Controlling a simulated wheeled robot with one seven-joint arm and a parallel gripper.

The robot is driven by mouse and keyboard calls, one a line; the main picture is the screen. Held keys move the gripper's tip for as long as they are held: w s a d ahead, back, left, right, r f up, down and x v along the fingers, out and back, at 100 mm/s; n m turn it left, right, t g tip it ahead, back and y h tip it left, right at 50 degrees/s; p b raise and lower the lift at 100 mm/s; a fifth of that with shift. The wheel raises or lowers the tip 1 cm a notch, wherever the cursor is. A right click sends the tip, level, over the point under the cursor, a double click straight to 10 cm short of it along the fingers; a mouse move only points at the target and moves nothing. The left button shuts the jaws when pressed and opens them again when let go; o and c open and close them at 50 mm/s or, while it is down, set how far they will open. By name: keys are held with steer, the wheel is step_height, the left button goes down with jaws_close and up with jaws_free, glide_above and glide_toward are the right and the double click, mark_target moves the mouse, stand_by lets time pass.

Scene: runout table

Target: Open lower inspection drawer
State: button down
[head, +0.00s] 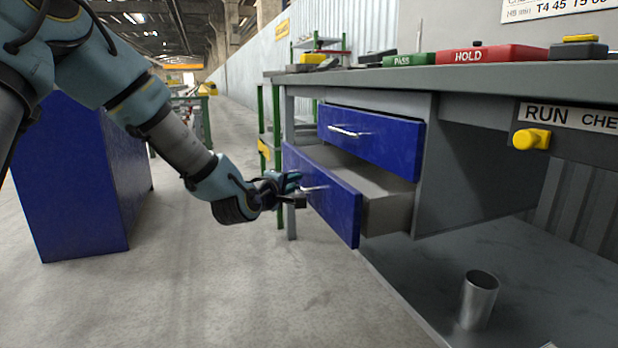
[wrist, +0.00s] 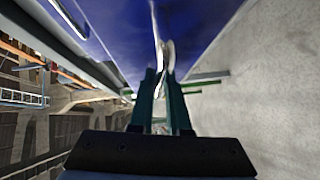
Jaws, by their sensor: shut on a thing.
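The lower inspection drawer (head: 335,197) has a blue front and stands pulled out from the grey bench, its grey side wall and inside showing. Its pale bar handle (head: 314,188) is at the middle of the front. My gripper (head: 298,190) is at this handle and shut on it. In the wrist view my gripper's two dark teal fingers (wrist: 161,88) close around the handle (wrist: 160,45), with the blue drawer front (wrist: 195,25) behind. The upper drawer (head: 372,140) is blue with a similar handle and is closed or nearly so.
The grey bench top (head: 440,76) holds a green PASS block (head: 408,59) and a red HOLD block (head: 492,54). A yellow knob (head: 532,139) is at the right. A metal cup (head: 479,299) stands on the low shelf. A blue cabinet (head: 75,185) stands at left; floor between is clear.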

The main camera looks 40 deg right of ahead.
steer(key=w+a+p, duration=0.2)
steer(key=w+a, duration=0.1)
steer(key=a, duration=0.6)
steer(key=shift+w+a+p, duration=0.35)
steer(key=shift+w+a, duration=0.05)
steer(key=c, duration=0.9)
jaws_free()
steer(key=p+v, duration=0.2)
steer(key=v, duration=0.8)
steer(key=shift+s+a+p, duration=0.2)
steer(key=shift+a+p, duration=0.1)
